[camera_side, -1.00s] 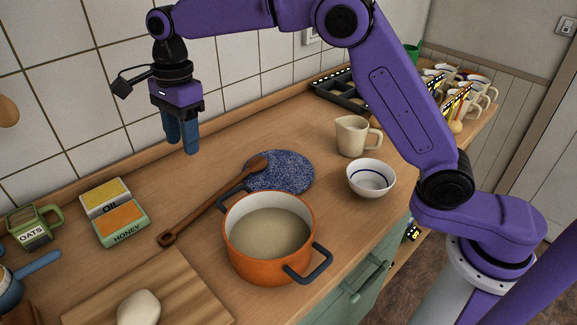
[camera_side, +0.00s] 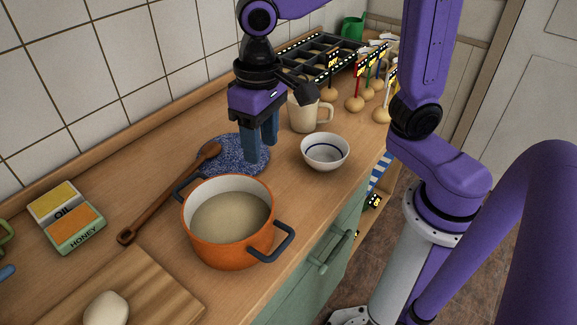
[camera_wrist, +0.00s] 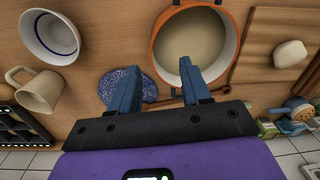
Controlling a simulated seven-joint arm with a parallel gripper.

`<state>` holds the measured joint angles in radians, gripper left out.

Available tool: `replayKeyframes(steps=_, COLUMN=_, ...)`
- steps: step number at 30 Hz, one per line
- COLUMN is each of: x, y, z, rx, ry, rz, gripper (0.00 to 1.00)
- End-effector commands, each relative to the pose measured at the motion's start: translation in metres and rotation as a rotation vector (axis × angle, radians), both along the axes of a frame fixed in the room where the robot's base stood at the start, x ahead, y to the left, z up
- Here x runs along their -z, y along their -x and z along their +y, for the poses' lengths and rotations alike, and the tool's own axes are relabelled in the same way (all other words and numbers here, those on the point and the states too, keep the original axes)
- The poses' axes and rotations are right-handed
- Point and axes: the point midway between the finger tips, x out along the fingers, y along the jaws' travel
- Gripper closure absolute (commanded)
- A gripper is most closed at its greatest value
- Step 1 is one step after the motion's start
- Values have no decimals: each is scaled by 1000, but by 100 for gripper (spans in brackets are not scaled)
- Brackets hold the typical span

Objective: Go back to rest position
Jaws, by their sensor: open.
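My gripper (camera_side: 261,150) is open and empty, with blue fingers pointing down. In the side view it hangs above the counter near the blue speckled round mat (camera_side: 228,160), behind the orange pot and left of the white bowl. In the wrist view the open fingers (camera_wrist: 158,74) stand apart with nothing between them. The mat (camera_wrist: 147,92) shows partly behind the left finger. The orange pot (camera_wrist: 156,52) of pale contents lies beyond the fingers.
The orange pot (camera_side: 212,248), white bowl (camera_side: 325,152), cream jug (camera_side: 303,116) and wooden spoon (camera_side: 165,196) surround the gripper's area. A dark tray (camera_side: 325,52) and onion-like items with labels (camera_side: 354,104) stand farther back. OIL and HONEY boxes (camera_side: 75,228) and a cutting board (camera_side: 150,285) are left.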

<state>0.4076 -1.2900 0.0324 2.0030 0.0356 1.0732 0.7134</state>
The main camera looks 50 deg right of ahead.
Motion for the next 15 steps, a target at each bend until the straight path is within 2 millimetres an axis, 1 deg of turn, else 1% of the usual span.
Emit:
replayKeyframes(steps=1, x=3, y=15, z=-13, rx=-86, ry=1, rz=-6, gripper=53)
replayKeyframes(steps=9, x=23, y=88, z=-75, rx=-557, ry=13, rz=-31, gripper=53)
replayKeyframes(steps=12, x=31, y=110, z=-96, rx=-710, ry=15, rz=-39, gripper=53)
replayKeyframes(steps=15, x=38, y=126, z=-111, rx=-829, ry=19, rz=-45, gripper=53)
